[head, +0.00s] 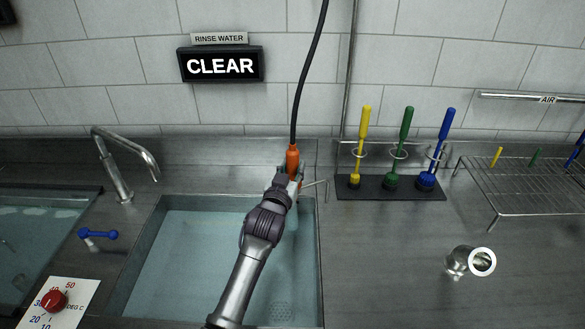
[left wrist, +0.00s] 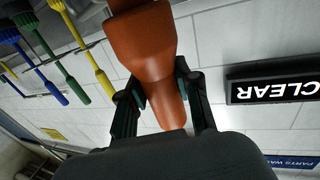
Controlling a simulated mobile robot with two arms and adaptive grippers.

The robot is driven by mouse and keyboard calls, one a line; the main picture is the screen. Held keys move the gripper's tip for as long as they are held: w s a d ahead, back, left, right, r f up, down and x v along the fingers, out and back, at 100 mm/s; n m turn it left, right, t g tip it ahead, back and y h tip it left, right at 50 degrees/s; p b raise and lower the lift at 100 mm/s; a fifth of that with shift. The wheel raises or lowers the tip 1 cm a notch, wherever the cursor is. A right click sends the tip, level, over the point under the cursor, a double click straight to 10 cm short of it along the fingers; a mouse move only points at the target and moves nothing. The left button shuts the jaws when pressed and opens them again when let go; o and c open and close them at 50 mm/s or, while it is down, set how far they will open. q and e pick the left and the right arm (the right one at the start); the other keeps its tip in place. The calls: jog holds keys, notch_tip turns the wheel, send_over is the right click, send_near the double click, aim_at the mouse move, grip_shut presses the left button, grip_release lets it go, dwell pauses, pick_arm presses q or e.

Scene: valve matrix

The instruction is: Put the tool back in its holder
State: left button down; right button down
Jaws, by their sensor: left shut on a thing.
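An orange tool (head: 292,158) hangs at the end of a black hose (head: 307,75) that comes down from above. My left gripper (head: 290,177) is shut around the orange tool at the back right corner of the sink. In the left wrist view the tool (left wrist: 147,40) sits between the two fingers (left wrist: 162,88). A thin bent metal bracket (head: 322,183) stands just right of the gripper and may be the holder; the gripper partly covers this area. I cannot tell whether the tool touches it. My right gripper is out of view.
A water-filled sink (head: 200,255) lies below my left arm, with a faucet (head: 120,170) behind left. Yellow, green and blue brushes (head: 405,135) stand in a dark rack (head: 345,187) to the right. A wire rack (head: 515,200) and metal cup (head: 470,262) are farther right.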

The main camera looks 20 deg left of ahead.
pick_arm(q)
jog(key=shift+f+b, duration=0.3)
jog(key=shift+f, duration=0.2)
jog(key=c, duration=0.7)
grip_release()
jog(key=s, duration=1.2)
jog(key=shift+d+r, duration=0.1)
jog(key=shift+d, duration=0.05)
